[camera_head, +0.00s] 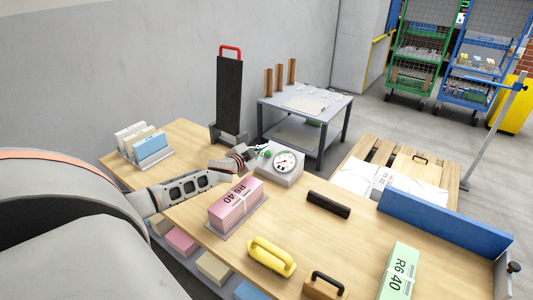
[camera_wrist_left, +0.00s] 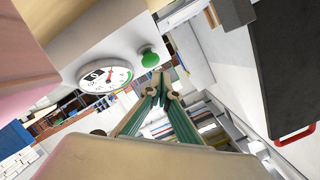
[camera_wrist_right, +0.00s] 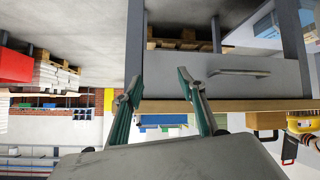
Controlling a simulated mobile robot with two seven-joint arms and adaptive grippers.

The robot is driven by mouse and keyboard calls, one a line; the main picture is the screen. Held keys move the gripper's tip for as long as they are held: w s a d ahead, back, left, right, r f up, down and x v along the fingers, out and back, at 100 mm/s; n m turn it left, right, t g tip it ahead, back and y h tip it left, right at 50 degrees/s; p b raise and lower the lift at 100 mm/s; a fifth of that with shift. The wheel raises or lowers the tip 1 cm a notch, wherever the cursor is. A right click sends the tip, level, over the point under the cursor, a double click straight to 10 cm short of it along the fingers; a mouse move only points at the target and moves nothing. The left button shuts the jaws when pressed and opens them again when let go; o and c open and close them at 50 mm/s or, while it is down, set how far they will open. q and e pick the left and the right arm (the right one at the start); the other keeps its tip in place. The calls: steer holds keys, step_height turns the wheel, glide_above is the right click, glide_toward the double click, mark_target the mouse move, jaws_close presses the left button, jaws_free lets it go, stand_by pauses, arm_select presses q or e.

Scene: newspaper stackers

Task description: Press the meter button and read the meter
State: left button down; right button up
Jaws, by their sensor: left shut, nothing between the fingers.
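The meter (camera_head: 286,161) is a grey box on the wooden table with a round white dial. The green button (camera_wrist_left: 149,57) stands on the box beside the dial. My left gripper (camera_wrist_left: 163,84) is shut and empty, its fingertips close beside the button; I cannot tell whether they touch it. It reaches across the table in the head view (camera_head: 259,151). My right gripper (camera_wrist_right: 158,84) is open and empty, away from the meter.
A pink bundle (camera_head: 235,204) lies just in front of the meter. A black bar (camera_head: 328,205), a yellow-handled tool (camera_head: 271,256) and a green bundle (camera_head: 399,272) lie to the right. A drawer handle (camera_wrist_right: 240,72) is near my right gripper.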

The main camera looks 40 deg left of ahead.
arm_select(q)
steer(key=shift+f, duration=0.15)
arm_select(e)
steer(key=shift+s+f, duration=0.1)
steer(key=shift+f, duration=0.05)
stand_by(0.5)
arm_select(q)
steer(key=shift+w+f, duration=0.2)
steer(key=shift+f, duration=0.05)
arm_select(e)
steer(key=shift+f, duration=0.2)
arm_select(q)
steer(key=shift+w+f+b, duration=0.25)
steer(key=shift+f+b, duration=0.2)
steer(key=shift+b, duration=0.05)
arm_select(e)
steer(key=shift+s+f, duration=0.35)
steer(key=shift+f, duration=0.1)
stand_by(0.6)
arm_select(q)
steer(key=shift+s+r+p, duration=0.35)
steer(key=shift+r+p, duration=0.4)
steer(key=shift+s+r, duration=0.1)
arm_select(e)
steer(key=r, duration=0.1)
steer(key=w+r, duration=0.1)
steer(key=r, duration=0.1)
steer(key=shift+w, duration=0.25)
